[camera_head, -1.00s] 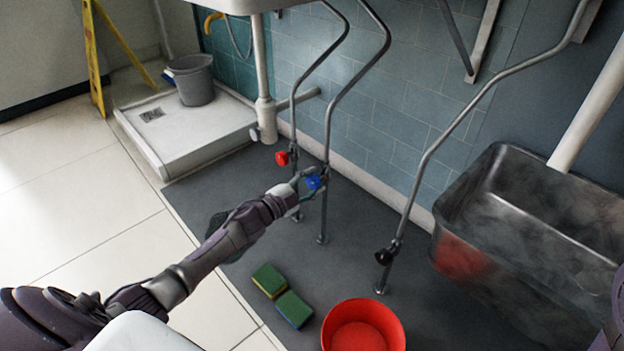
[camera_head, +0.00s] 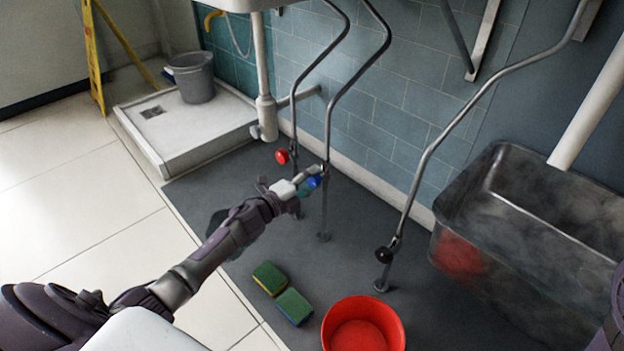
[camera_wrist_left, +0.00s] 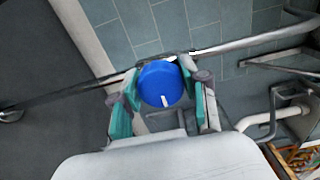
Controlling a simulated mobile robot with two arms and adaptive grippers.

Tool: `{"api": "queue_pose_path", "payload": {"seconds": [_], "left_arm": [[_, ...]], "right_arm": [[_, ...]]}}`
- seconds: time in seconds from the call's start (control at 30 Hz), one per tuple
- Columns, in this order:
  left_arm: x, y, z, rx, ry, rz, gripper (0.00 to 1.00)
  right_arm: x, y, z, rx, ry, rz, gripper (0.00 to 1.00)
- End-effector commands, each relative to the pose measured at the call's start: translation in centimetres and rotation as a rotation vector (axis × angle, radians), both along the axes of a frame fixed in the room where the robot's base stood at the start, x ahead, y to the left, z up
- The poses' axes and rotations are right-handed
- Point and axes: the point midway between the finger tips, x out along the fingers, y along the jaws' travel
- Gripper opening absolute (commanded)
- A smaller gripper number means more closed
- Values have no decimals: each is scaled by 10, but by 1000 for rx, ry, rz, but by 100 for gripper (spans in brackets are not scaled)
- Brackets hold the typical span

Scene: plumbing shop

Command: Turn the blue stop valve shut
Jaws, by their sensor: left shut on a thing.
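The blue stop valve (camera_head: 315,181) is a small round knob on the second thin vertical pipe under the sink. In the left wrist view the blue knob (camera_wrist_left: 161,84) sits between the two fingers, with a white mark near its lower edge. My left gripper (camera_head: 308,184) is at the knob and shut on it, partly hiding it in the head view. The left gripper also shows in the wrist view (camera_wrist_left: 163,98), with a teal-padded finger on each side of the knob. My right gripper is not in view.
A red valve knob (camera_head: 282,156) is close behind the left gripper. A black knob (camera_head: 384,254) is on the pipe to the right. Sponges (camera_head: 294,306), a red bowl (camera_head: 364,328) and a metal basin (camera_head: 480,215) are on the right; a grey bucket (camera_head: 192,80) stands at the back left.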

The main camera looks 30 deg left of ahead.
Motion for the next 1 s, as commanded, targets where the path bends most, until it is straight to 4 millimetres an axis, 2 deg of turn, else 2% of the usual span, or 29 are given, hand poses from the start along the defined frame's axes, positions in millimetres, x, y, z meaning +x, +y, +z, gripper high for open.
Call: {"api": "queue_pose_path", "payload": {"seconds": [0.47,0.5,0.6,0.63,1.0], "left_arm": [[-1,-2,-1,14,-3,-4,10],[-1,-2,-1,14,-3,-4,51],[-1,-1,-1,14,-3,-3,68],[-1,-1,-1,13,-3,-3,70],[-5,1,-1,13,-2,-1,70]], "right_arm": [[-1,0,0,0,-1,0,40],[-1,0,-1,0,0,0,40],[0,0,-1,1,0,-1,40],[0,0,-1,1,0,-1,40],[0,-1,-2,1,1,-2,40]]}}
